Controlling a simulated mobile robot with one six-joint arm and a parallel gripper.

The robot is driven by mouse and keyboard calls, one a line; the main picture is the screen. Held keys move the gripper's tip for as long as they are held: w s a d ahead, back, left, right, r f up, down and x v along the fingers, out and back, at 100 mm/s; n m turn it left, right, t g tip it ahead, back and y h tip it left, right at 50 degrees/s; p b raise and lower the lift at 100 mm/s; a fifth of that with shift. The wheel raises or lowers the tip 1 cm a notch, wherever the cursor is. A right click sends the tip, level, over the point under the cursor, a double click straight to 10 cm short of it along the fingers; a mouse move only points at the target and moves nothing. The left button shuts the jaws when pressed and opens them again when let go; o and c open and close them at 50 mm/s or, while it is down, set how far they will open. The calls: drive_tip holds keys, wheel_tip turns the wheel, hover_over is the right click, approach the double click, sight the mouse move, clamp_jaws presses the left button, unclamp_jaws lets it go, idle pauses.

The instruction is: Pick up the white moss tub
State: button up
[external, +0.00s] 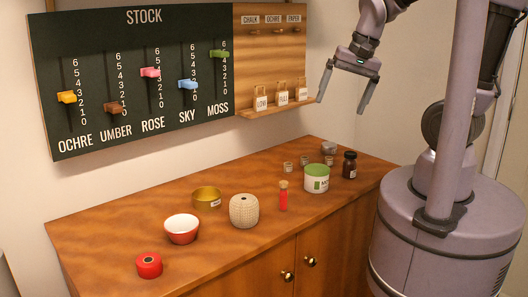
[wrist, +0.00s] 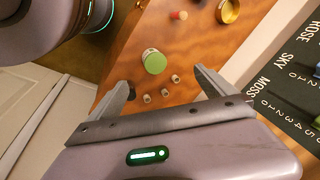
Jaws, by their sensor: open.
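The white moss tub (external: 316,183) has a green lid and a label. It stands upright on the wooden counter, right of the middle, in the external view. In the wrist view the tub (wrist: 154,62) shows from above, mostly its green lid, beyond the space between my fingers. My gripper (external: 345,105) is open and empty, high above the counter, up and to the right of the tub. Its fingers also show spread apart in the wrist view (wrist: 166,88).
A dark brown jar (external: 349,165) stands just right of the tub, and small jars (external: 304,161) stand behind it. A beige ribbed pot (external: 243,211), red bowl (external: 182,229) and brass tin (external: 207,198) stand further left.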

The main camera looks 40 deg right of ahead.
drive_tip(key=w+f+m+g, duration=0.2)
drive_tip(key=w, duration=0.2)
drive_tip(key=m+g+h+p, duration=0.1)
drive_tip(key=m+p, duration=0.1)
drive_tip(key=m, duration=0.1)
hover_over(317, 168)
wheel_tip(317, 168, down, 6)
drive_tip(key=f+b, duration=0.1)
drive_tip(key=f, duration=0.2)
drive_tip(key=f+b, duration=0.2)
drive_tip(key=f, duration=0.2)
drive_tip(key=f+b, duration=0.2)
drive_tip(key=f, duration=0.2)
drive_tip(key=shift+s+d+f, duration=0.25)
drive_tip(key=shift+s, duration=0.1)
drive_tip(key=f+b, duration=0.1)
drive_tip(key=f, duration=0.1)
drive_tip(key=f+b, duration=0.1)
drive_tip(key=f, duration=0.1)
drive_tip(key=f+b, duration=0.1)
drive_tip(key=f, duration=0.1)
drive_tip(key=shift+w+a+f, duration=0.1)
drive_tip(key=shift+w+a, duration=0.15)
drive_tip(key=shift+w, duration=0.05)
drive_tip(key=shift+c, duration=0.4)
drive_tip(key=c, duration=1.7)
drive_tip(key=shift+c, duration=0.2)
drive_tip(key=shift+r, duration=0.25)
